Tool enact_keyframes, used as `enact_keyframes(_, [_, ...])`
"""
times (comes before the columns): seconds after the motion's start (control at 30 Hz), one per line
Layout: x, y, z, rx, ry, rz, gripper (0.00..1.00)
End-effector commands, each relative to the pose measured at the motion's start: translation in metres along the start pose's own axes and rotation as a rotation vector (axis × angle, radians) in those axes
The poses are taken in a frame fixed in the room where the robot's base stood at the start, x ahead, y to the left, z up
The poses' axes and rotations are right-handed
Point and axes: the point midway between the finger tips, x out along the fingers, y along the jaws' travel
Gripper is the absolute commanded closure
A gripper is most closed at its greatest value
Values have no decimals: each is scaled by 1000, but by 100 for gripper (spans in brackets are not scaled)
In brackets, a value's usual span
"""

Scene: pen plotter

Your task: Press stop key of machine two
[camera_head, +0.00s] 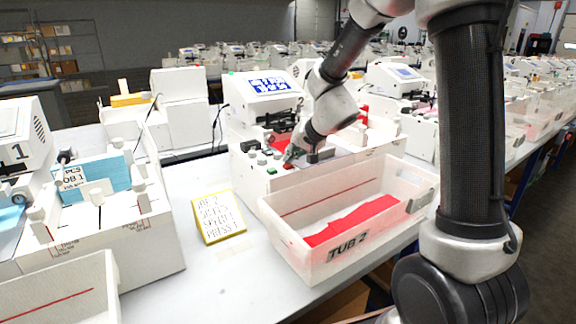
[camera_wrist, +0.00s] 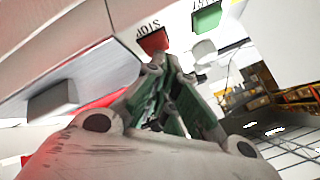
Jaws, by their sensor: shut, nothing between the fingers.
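Machine two (camera_head: 238,138) is a white unit with a lit blue and white screen (camera_head: 268,84) and a "2" on its side. Its red stop key (camera_wrist: 153,41), with STOP printed beside it, is on the front panel in the wrist view. A green key (camera_wrist: 207,18) sits next to it, also seen in the head view (camera_head: 271,171). My gripper (camera_head: 291,156) is shut and empty, reaching down over the front panel. In the wrist view its fingertips (camera_wrist: 163,64) are just below the red key. I cannot tell whether they touch it.
A white tub marked TUB 2 (camera_head: 335,254) with red sheets stands in front of machine two. Machine one (camera_head: 20,140) stands further left. Bare table (camera_head: 165,290) shows before the card.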

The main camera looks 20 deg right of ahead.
Motion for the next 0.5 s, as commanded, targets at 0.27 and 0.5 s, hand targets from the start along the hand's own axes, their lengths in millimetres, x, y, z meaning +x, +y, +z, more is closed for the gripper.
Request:
enact_keyframes(0.27, [2,2,2,1,-1,0,100])
enact_keyframes(0.5, [4,2,3,0,-1,0,100])
